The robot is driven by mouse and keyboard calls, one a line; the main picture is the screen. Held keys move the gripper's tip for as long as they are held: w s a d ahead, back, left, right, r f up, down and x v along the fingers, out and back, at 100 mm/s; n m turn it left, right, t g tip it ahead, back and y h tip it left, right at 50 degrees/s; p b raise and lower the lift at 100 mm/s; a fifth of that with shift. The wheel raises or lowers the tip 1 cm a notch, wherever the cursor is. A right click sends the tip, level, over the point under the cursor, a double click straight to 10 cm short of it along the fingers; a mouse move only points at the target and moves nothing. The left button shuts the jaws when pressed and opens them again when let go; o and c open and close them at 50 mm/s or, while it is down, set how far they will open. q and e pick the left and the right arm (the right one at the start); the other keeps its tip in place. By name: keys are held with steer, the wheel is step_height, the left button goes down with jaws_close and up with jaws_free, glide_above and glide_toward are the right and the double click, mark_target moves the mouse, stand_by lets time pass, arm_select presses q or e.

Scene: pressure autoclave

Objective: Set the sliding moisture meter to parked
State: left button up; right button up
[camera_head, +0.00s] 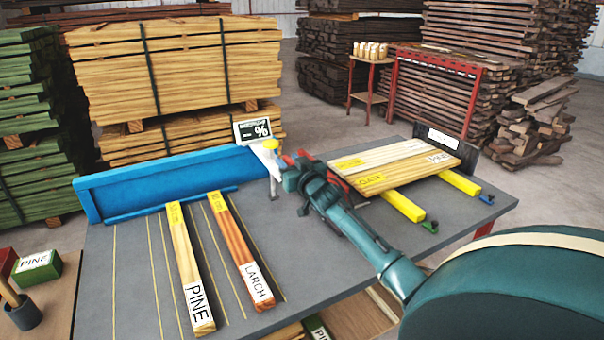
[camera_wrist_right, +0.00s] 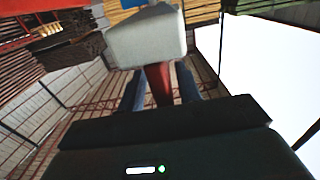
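The moisture meter (camera_head: 270,158) is a pale head with a yellow top on a thin post at the table's back edge, by the blue fence. Its display (camera_head: 253,130) shows dashes and a percent sign. My right gripper (camera_head: 285,163) is at the meter's right side. In the right wrist view, the pale grey meter head (camera_wrist_right: 147,38) is just ahead, with a red handle (camera_wrist_right: 158,85) between my blue fingers (camera_wrist_right: 160,88). I cannot tell whether the fingers press on the handle. My left gripper is out of view.
A pine board (camera_head: 189,265) and a larch board (camera_head: 240,250) lie on the grey table (camera_head: 130,280). Pale boards (camera_head: 395,165) rest on yellow bars (camera_head: 403,205) at the right, beside my right arm. The blue fence (camera_head: 170,180) stands along the back left.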

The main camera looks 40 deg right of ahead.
arm_select(q)
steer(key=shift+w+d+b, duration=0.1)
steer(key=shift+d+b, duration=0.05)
steer(key=shift+b, duration=0.3)
arm_select(e)
steer(key=v, duration=1.2)
steer(key=shift+s, duration=0.15)
steer(key=s+a+f+g, duration=0.2)
steer(key=s+a+f, duration=0.1)
steer(key=a+f, duration=0.1)
steer(key=s+a+f+n+g+y, duration=0.1)
steer(key=s+a+f+g, duration=0.1)
steer(key=s+a+f, duration=0.2)
steer(key=s+a+f+n+g+y, duration=0.1)
steer(key=s+a+f+g, duration=0.2)
steer(key=a+f, duration=0.3)
steer(key=shift+s+f, duration=0.25)
steer(key=shift+s, duration=0.2)
steer(key=s+a+f+n+g+y, duration=0.1)
steer(key=s+a+f+g, duration=0.15)
steer(key=s+a, duration=0.45)
steer(key=s+a+f+n+g+y, duration=0.15)
steer(key=s+a+g, duration=0.3)
steer(key=s, duration=0.55)
steer(key=w+a+f+n+t+y, duration=0.1)
steer(key=w+a+f+t+y, duration=0.2)
steer(key=w+a+f+t, duration=0.2)
steer(key=shift+w+a+f+t, duration=0.25)
steer(key=shift+w+a+t, duration=0.15)
steer(key=shift+a+t, duration=0.6)
